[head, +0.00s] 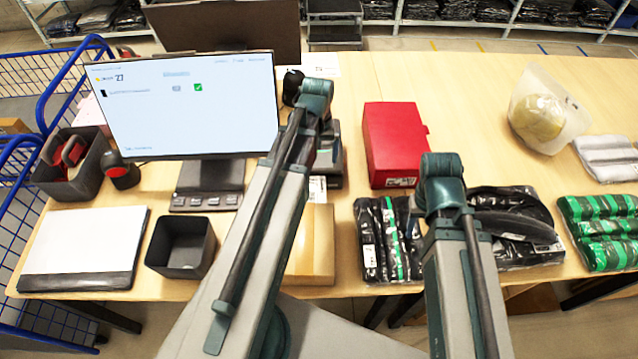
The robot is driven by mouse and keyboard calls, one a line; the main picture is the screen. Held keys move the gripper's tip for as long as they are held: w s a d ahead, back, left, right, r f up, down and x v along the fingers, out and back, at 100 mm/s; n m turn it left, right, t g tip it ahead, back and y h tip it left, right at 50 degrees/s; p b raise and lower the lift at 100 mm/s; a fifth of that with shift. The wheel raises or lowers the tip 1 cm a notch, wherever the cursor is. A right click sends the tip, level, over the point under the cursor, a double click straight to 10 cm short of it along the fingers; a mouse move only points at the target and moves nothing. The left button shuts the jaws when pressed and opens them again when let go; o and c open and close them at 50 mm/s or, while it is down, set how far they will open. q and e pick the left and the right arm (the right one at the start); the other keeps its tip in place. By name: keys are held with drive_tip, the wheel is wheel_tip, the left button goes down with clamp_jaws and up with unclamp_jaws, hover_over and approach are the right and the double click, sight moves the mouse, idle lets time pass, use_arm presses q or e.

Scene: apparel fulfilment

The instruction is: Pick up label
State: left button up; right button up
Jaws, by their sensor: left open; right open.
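A small white label with dark print (318,188) shows just right of my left arm, at the front of a dark grey device (329,157) that looks like a label printer. My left arm covers part of this device. My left arm reaches up across the middle of the table, and its teal joint is above and behind the device. My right arm ends at a teal joint in front of the red box. I cannot make out the fingers of either gripper; they are hidden behind the arms.
A monitor (185,105), an empty dark bin (181,247) and a white-topped pad (85,245) are at left. A cardboard box (312,245) is partly behind my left arm. A red box (394,143) and bagged garments (380,235) are at right. Free table lies beyond the red box.

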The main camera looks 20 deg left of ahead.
use_arm(q)
drive_tip(key=b, duration=0.9)
hover_over(316, 185)
drive_tip(key=f, duration=0.6)
drive_tip(key=d+f, duration=0.1)
drive_tip(key=f, duration=0.1)
drive_tip(key=shift+s+f, duration=0.2)
drive_tip(key=shift+f, duration=0.2)
use_arm(e)
wheel_tip(316, 185, down, 9)
drive_tip(key=shift+r, duration=0.1)
use_arm(q)
drive_tip(key=f+b, duration=0.3)
drive_tip(key=a+f+b, duration=0.1)
drive_tip(key=f+b, duration=0.1)
drive_tip(key=shift+w+f, duration=0.1)
drive_tip(key=shift+w, duration=0.15)
use_arm(e)
wheel_tip(316, 185, down, 5)
drive_tip(key=shift+f, duration=0.1)
use_arm(q)
drive_tip(key=c, duration=0.7)
